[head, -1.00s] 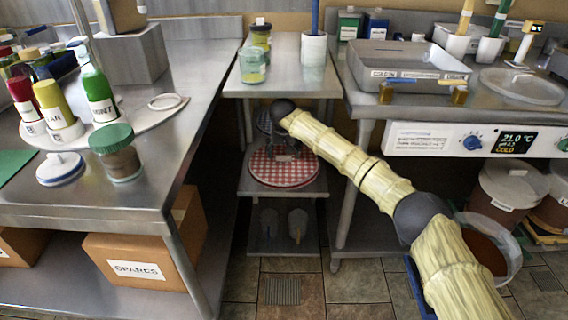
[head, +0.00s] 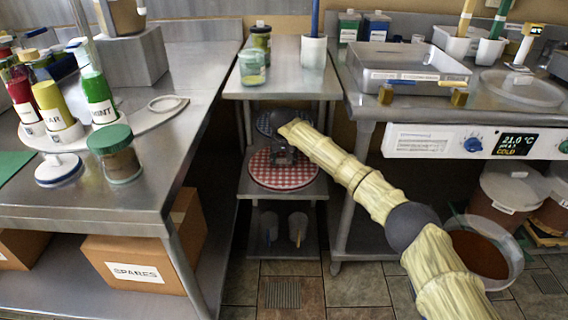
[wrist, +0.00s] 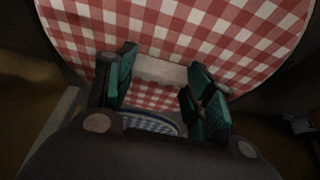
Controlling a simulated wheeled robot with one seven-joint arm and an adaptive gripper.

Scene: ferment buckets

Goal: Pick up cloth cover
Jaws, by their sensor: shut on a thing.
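A round red-and-white checked cloth cover (head: 270,180) lies on the middle shelf of a small steel stand in the head view. It fills the upper part of the wrist view (wrist: 185,30). My gripper (head: 283,157) is over its back part. In the wrist view my two teal finger pads (wrist: 158,92) stand either side of a pale strip and a small red-checked patch, which they grip. Most of the grip is hidden in the head view. I cannot tell whether the cover is clear of the shelf.
A blue-checked round thing (wrist: 150,122) shows below the fingers in the wrist view. Steel counters stand close on the left (head: 190,120) and right. The stand's top (head: 285,75) is above the arm. Two cups (head: 298,228) sit on the shelf below.

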